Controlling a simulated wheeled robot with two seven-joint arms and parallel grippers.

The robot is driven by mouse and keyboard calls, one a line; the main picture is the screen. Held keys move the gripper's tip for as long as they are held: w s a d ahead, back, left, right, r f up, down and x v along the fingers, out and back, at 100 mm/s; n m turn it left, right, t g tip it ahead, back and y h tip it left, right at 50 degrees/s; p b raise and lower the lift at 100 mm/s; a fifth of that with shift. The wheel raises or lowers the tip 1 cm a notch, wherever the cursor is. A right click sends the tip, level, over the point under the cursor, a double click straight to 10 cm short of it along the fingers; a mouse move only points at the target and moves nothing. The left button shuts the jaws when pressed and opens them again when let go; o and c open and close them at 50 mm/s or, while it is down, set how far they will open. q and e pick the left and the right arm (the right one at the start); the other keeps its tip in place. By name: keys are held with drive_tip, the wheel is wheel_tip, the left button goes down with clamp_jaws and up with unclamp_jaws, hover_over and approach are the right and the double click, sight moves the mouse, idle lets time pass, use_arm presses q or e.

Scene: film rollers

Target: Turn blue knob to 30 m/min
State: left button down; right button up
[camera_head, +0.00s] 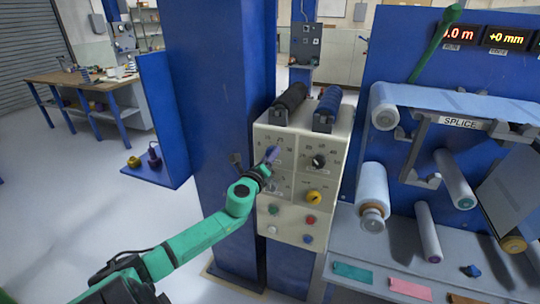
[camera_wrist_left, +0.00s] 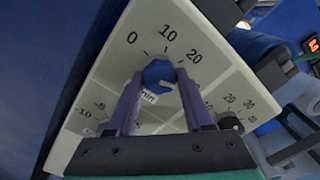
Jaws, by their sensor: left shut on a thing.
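The blue knob (camera_wrist_left: 158,74) is on the pale control panel (camera_wrist_left: 105,75) in the left wrist view. Numbers 0, 10 and 20 show around its dial, and a label ending in "min" is partly covered below it. My left gripper (camera_wrist_left: 160,84) has its two purple fingers on either side of the knob and is shut on it. A small light mark shows at the knob's lower right edge; I cannot tell the exact setting. In the head view my left gripper (camera_head: 270,161) is at the panel's upper left dial and hides the knob. My right gripper is not in view.
A black knob (camera_head: 318,160) is right of the blue one, with a yellow knob (camera_head: 313,197) below. Several coloured buttons sit lower. Two rollers top the panel box. A blue column (camera_head: 215,90) stands left, film rollers (camera_head: 372,195) right.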

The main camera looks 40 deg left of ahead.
use_arm(q)
drive_tip(key=shift+m, duration=0.5)
drive_tip(key=shift+c, duration=1.5)
unclamp_jaws()
drive_tip(key=b+v, duration=0.1)
drive_tip(key=v, duration=1.3)
drive_tip(key=shift+s+b, duration=0.25)
drive_tip(key=shift+b, duration=0.05)
drive_tip(key=shift+d, duration=0.1)
